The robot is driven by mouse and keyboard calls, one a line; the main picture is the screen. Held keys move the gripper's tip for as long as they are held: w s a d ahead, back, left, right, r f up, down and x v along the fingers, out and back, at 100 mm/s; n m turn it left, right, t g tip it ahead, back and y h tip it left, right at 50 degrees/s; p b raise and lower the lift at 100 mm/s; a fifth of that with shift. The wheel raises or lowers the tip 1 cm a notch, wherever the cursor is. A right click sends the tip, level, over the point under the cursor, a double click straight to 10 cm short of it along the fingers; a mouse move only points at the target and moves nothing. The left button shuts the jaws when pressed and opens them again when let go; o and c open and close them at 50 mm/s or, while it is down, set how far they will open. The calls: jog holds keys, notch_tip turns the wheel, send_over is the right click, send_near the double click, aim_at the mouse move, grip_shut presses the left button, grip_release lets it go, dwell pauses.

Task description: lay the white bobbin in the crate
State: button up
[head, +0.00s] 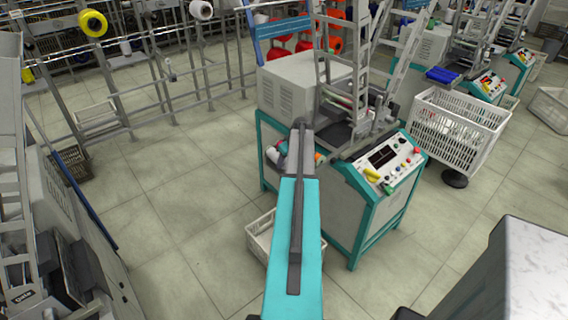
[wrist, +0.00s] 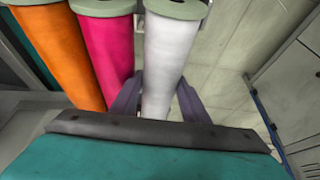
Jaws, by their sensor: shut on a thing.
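The white bobbin (wrist: 172,55) stands in the middle of the wrist view, with its pale green end at the top edge. My gripper (wrist: 160,100) has one dark finger on each side of it and is shut on it. The bobbin is beside a row of other bobbins, and I cannot tell whether it still rests on its support. In the head view my arm hides the gripper and the white bobbin. A white crate (head: 258,246) is on the floor below the machine, partly behind my arm. Another white slatted crate (head: 462,112) stands on the right.
A pink bobbin (wrist: 106,48) is close to the left finger, with an orange bobbin (wrist: 62,55) beyond it. The winding machine's control panel (head: 388,163) is right of my arm. A grey surface (head: 535,265) is at the lower right.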

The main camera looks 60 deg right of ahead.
jog(key=shift+s+r+p, duration=0.1)
jog(key=shift+r+p, duration=1.65)
jog(key=shift+r, duration=3.45)
jog(key=w+a+r+n+y, duration=0.1)
jog(key=w+a+r+n, duration=0.1)
jog(key=w+a, duration=0.75)
jog(key=w+a+r+n, duration=0.1)
jog(key=w+a+r, duration=0.25)
jog(key=a, duration=1.05)
jog(key=w+a+r+n+y, duration=0.1)
jog(key=w+a+n, duration=0.1)
jog(key=w+a, duration=0.7)
jog(key=s+a+r+n, duration=0.1)
jog(key=a+r+n, duration=0.1)
jog(key=a, duration=1.7)
jog(key=s+a+r+n+y+b, duration=0.1)
jog(key=s+a+r+n, duration=0.1)
jog(key=a, duration=1.7)
jog(key=shift+a+r+y, duration=0.3)
jog(key=shift+r, duration=0.3)
